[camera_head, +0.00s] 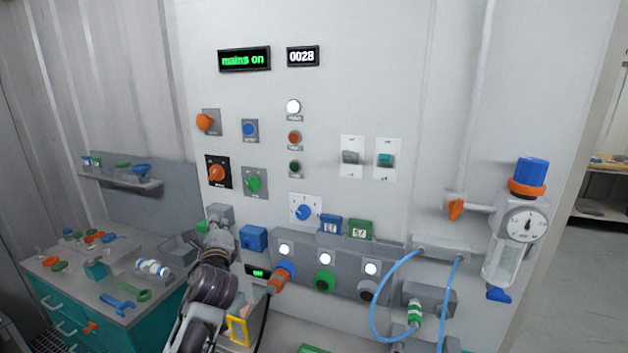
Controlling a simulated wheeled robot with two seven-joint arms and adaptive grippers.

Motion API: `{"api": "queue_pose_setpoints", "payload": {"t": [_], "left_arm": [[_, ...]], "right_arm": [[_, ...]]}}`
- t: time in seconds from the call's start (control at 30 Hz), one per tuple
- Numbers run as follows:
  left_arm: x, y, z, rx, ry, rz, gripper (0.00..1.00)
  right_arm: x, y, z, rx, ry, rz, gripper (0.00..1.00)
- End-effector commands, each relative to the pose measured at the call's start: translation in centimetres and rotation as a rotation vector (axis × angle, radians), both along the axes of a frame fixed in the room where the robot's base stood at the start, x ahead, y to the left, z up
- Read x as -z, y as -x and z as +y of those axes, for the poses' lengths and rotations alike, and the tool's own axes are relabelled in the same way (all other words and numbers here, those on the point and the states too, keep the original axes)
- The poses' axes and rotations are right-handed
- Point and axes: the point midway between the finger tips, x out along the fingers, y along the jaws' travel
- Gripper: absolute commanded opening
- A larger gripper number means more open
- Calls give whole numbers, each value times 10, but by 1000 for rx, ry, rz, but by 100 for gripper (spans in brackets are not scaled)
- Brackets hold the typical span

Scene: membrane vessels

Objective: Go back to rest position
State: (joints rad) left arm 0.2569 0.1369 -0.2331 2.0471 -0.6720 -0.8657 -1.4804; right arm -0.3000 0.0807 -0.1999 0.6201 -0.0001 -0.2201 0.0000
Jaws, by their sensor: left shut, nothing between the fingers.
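My left arm rises from the lower edge left of centre in the head view. My left gripper (220,233) is at its upper end, small and partly hidden by its own wrist. It is shut and empty, in front of the lower left of the pale control panel (390,90). A blue box (253,238) on the panel is just right of it; I cannot tell whether they touch. My right gripper is not in view.
A workbench (60,300) with loose tools and parts stands at left, below a small shelf (125,181). An orange plug (281,279), blue hoses (379,300) and a gauge unit (522,222) stick out from the panel. Open floor (585,290) lies at far right.

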Motion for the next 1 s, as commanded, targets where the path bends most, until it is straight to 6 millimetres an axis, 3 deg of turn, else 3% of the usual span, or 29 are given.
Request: {"api": "queue_pose_setpoints", "payload": {"t": [0.1, 0.5, 1.0], "left_arm": [[40, 15, 4, -4, 164, 56, 0], [156, 81, 6, -99, 702, 230, 0], [269, 198, -6, -400, 1293, 425, 0]], "right_arm": [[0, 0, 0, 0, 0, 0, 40], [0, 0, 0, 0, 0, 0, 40], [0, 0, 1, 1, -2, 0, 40]]}}
